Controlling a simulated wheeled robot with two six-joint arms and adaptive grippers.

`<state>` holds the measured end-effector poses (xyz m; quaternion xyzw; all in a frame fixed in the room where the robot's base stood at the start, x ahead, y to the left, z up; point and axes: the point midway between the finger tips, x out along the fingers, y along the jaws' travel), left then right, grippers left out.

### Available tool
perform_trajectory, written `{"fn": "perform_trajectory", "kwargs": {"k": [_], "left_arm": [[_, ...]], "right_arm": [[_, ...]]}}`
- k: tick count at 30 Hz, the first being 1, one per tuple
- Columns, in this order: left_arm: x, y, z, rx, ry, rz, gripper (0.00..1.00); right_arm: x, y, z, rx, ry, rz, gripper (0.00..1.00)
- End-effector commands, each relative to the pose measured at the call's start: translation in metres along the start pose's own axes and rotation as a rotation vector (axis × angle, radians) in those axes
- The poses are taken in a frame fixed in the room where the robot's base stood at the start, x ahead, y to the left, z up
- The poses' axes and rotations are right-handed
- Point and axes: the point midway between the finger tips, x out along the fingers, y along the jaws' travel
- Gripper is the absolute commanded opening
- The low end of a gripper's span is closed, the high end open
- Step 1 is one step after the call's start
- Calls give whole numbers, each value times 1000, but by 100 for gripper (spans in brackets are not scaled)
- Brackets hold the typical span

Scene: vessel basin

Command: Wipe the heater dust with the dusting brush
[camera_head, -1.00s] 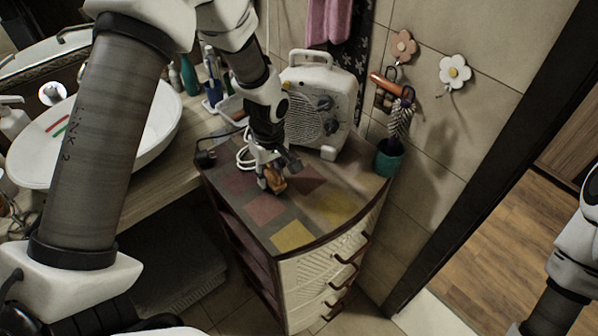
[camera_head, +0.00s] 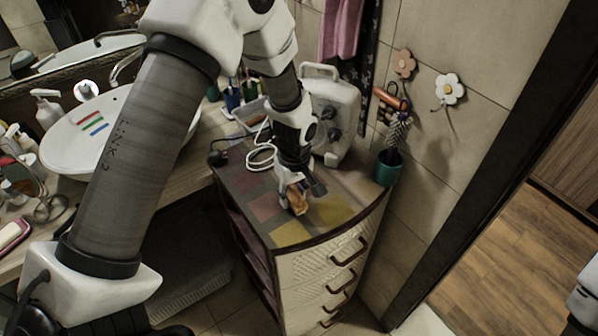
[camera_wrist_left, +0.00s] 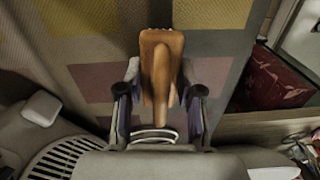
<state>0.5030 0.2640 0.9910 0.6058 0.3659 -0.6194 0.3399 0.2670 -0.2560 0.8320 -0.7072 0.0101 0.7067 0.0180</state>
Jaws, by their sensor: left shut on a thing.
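The white heater (camera_head: 343,104) stands at the back of the drawer cabinet's top, partly hidden by my left arm in the head view. A grey slatted grille, seemingly the heater's (camera_wrist_left: 62,160), shows at the lower left of the wrist view. My left gripper (camera_head: 294,192) is over the cabinet top, in front of the heater and apart from its front. It is shut on a brown wooden piece (camera_wrist_left: 160,62), seemingly the dusting brush; its bristles are not clear. I cannot make out dust on the heater. My right gripper is out of view.
The cabinet top (camera_head: 290,234) has coloured patches and is clear at the front. A white cable (camera_head: 262,158) lies left of the gripper. A teal cup (camera_head: 386,168) stands at the right back corner. The basin (camera_head: 80,150) is at left.

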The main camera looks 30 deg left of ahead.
Motion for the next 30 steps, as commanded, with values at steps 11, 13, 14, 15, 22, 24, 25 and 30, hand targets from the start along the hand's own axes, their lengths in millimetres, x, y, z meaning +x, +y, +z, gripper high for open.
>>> {"fn": "perform_trajectory", "kwargs": {"k": [11,13,14,15,22,24,25,30], "left_arm": [[-50,2,1,10,3,4,3],[-56,2,2,11,3,4,3],[-59,2,2,11,3,4,3],[-63,3,2,12,3,5,3],[-77,3,3,18,3,4,3],[-78,4,3,19,3,4,3],[-78,4,3,19,3,4,3],[-77,4,3,19,3,4,3]], "right_arm": [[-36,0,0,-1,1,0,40],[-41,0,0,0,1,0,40],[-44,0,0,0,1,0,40],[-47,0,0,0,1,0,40],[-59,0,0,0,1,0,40],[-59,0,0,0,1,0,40],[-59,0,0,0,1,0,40],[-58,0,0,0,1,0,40]]}}
